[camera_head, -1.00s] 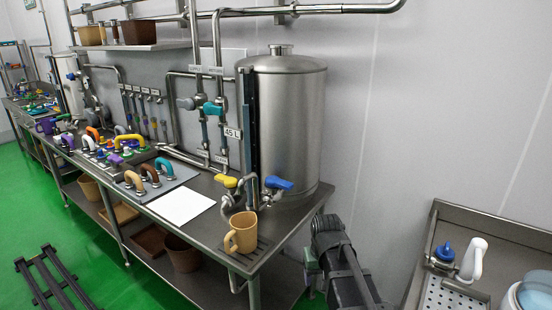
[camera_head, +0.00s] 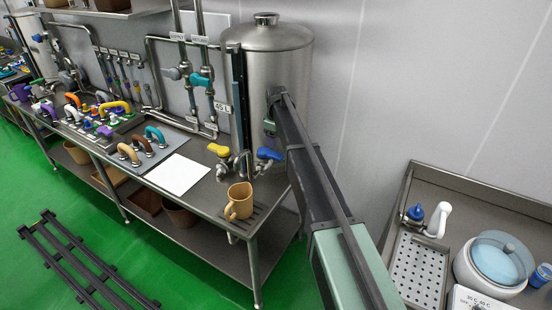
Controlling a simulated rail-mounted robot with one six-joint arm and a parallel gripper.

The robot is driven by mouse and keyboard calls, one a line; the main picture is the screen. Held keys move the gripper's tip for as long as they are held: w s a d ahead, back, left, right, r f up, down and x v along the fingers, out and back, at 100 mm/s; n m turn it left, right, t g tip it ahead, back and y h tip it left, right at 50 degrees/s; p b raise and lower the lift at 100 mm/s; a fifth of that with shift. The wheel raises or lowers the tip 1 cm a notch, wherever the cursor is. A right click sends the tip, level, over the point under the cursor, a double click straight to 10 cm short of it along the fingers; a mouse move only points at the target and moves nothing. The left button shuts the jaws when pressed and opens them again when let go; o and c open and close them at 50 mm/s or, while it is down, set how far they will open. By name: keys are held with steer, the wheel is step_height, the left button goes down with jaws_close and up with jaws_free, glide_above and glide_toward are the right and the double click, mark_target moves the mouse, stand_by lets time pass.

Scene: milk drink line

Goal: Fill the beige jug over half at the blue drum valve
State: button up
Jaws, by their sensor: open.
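The beige jug (camera_head: 238,203) stands upright on a slotted drip grate (camera_head: 262,214) at the front right corner of the steel bench. Its handle faces left and front. The level inside it cannot be seen. The blue valve handle (camera_head: 268,154) is on the tap at the foot of the large steel drum (camera_head: 262,65), behind and right of the jug. No stream is visible. My arm reaches up across the drum's right side, right of the valve. My gripper's fingers cannot be made out; the far end of the arm is hidden or too small to tell.
A yellow valve handle (camera_head: 219,150) is left of the blue one. A white sheet (camera_head: 179,174) lies left of the jug. Several coloured handles stand farther left. A sink unit (camera_head: 420,268) with a white lidded pot (camera_head: 494,262) is at the right.

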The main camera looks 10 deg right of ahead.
mark_target(277, 155)
step_height(277, 155, down, 8)
steer(key=b, duration=0.6)
steer(key=shift+r, duration=0.15)
steer(key=shift+c, duration=0.6)
jaws_close()
steer(key=shift+d, duration=0.1)
